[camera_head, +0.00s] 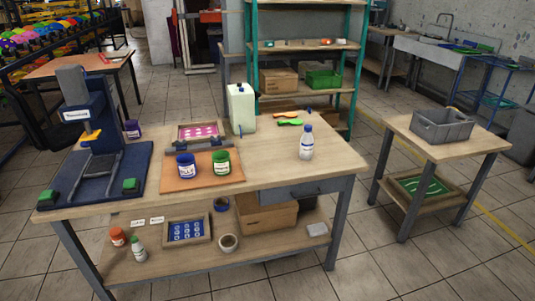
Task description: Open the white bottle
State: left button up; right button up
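A small white bottle (306,144) with a blue cap stands upright on the right part of the wooden work table (270,175). Its cap is on. A larger white jug (241,108) stands at the back of the same table and has a dark cap on top. Neither of my grippers is in the head view.
A blue jar (186,165) and a green jar (221,162) stand on an orange-brown board (178,184). A blue press (90,150) fills the table's left. Green and orange tools (288,120) lie behind the bottle. A side table holds a grey crate (441,126).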

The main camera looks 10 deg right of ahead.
aim_at(307, 144)
jog(key=i+l, duration=0.25)
jog(key=l, duration=0.2)
jog(key=i+l, duration=0.25)
jog(key=l, duration=0.15)
jog(key=i+l, duration=0.25)
jog(key=l, duration=0.2)
jog(key=i+l, duration=0.2)
jog(key=l, duration=0.2)
jog(key=i+l, duration=0.25)
jog(key=l, duration=0.2)
